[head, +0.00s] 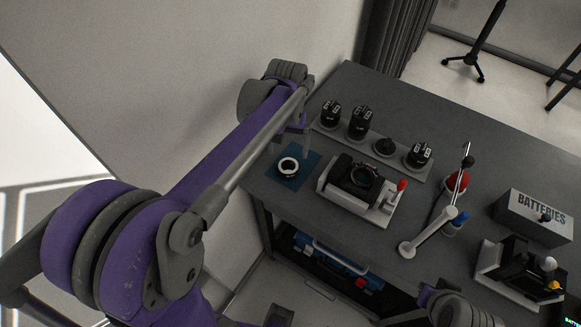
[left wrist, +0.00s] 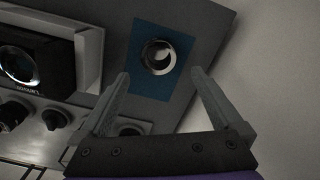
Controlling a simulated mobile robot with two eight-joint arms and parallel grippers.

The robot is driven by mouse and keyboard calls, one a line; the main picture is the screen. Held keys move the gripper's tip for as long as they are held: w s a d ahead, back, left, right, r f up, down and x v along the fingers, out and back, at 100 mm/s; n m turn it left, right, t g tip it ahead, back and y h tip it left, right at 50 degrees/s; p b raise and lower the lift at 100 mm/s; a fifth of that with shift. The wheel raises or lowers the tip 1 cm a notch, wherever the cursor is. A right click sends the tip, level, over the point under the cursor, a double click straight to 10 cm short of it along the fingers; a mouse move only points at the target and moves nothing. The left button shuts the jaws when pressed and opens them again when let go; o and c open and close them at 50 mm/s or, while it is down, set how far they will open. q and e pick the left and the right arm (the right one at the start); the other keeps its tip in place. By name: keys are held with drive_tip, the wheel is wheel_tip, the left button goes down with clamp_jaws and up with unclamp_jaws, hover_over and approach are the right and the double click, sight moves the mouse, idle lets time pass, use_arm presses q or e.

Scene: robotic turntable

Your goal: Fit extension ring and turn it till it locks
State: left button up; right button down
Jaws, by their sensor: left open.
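The extension ring (head: 288,166), dark with a pale rim, lies flat on a blue mat (head: 283,182) at the table's left end. The camera (head: 347,178), black, sits in a white cradle (head: 334,203) to the right, its round mount facing up. My left gripper (head: 300,141) is open and empty above the far side of the mat. In the left wrist view the ring (left wrist: 147,61) shows beyond and between the spread fingertips (left wrist: 160,75), apart from both; the camera (left wrist: 40,62) is at left. My right gripper's fingers are not visible.
A grey strip (head: 402,168) holding several dark lenses or caps runs behind the camera. A red knob (head: 402,185) stands at the cradle's right end. Farther right are a white-armed stand (head: 428,233), a batteries box (head: 535,218) and another device (head: 518,270).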

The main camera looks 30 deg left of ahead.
sight(288, 166)
use_arm(q)
wheel_tip(288, 166, down, 7)
drive_tip(key=shift+s+d+r, duration=0.15)
drive_tip(key=shift+r, duration=0.05)
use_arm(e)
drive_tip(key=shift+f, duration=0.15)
use_arm(q)
drive_tip(key=shift+c, duration=0.2)
